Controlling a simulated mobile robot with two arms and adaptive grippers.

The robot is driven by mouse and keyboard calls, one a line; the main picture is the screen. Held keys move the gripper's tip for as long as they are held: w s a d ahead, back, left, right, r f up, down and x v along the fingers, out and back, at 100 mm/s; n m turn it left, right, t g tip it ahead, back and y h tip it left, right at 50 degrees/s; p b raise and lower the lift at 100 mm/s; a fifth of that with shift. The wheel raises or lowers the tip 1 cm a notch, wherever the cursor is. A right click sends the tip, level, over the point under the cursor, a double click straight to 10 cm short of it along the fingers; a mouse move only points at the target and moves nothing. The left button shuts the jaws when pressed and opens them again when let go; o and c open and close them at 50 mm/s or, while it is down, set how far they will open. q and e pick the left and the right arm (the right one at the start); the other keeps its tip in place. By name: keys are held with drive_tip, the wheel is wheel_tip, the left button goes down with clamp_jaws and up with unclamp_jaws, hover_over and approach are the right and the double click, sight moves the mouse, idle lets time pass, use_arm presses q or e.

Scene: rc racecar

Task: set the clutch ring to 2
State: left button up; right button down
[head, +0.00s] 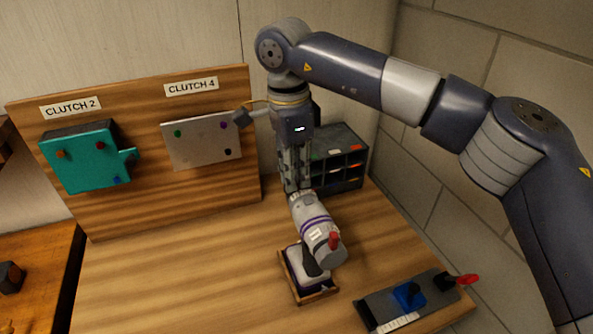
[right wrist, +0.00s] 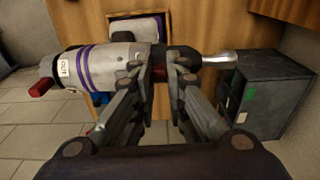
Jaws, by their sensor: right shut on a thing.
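A grey power screwdriver (head: 317,230) with purple stripes, a white label and a red knob stands tilted at a wooden-framed holder (head: 302,297). In the right wrist view the screwdriver (right wrist: 115,55) lies across the picture, its silver tip (right wrist: 219,57) to the right. My right gripper (head: 296,188) comes from above. Its fingers (right wrist: 160,73) are shut around the dark front collar, which I take as the clutch ring (right wrist: 173,70); a bit of dark red shows there. The fingers hide most of the collar, and I cannot read a setting. My left gripper is not in view.
A wooden backboard carries a "CLUTCH 2" sign (head: 70,108) over a teal box (head: 85,163) and a "CLUTCH 4" sign (head: 191,86) over a pale plate (head: 200,142). A dark compartment rack (head: 340,143) stands behind. A grey fixture (head: 383,304) with blue and red parts is front right.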

drive_tip(key=c, duration=1.6)
unclamp_jaws()
drive_tip(key=shift+r, duration=0.15)
wheel_tip(320, 180, up, 12)
drive_tip(key=shift+a, duration=0.4)
drive_tip(key=shift+s, duration=0.1)
